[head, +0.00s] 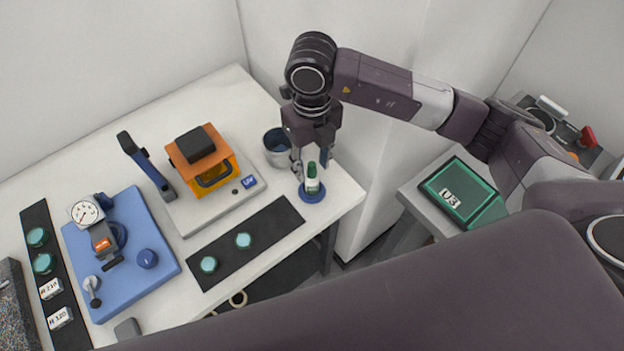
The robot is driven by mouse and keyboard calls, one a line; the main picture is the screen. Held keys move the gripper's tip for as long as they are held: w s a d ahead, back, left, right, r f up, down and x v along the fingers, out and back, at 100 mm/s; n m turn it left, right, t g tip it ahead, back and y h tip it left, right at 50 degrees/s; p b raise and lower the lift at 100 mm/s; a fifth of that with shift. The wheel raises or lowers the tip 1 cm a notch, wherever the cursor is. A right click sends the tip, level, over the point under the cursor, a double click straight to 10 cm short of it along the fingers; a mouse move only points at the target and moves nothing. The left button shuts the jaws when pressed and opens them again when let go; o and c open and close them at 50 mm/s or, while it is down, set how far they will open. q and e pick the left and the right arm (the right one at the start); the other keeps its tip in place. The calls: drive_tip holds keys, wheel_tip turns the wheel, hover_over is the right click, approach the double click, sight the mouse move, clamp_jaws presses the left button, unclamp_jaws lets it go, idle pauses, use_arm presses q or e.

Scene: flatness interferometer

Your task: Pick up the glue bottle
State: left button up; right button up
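The glue bottle (312,184), small with a green cap and a pale, green-marked body, stands upright on a round blue base (312,196) near the right corner of the white table. My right gripper (311,165) points down from above at the bottle. Its fingers are spread to the left and right of the cap, and they look apart from it. Nothing is seen held in it. My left gripper is not in view.
A grey metal cup (277,148) stands close behind the bottle. A dark mat (246,262) with two teal discs lies in front of it. The table edge is near on the right.

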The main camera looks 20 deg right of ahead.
clamp_jaws()
idle(0.3)
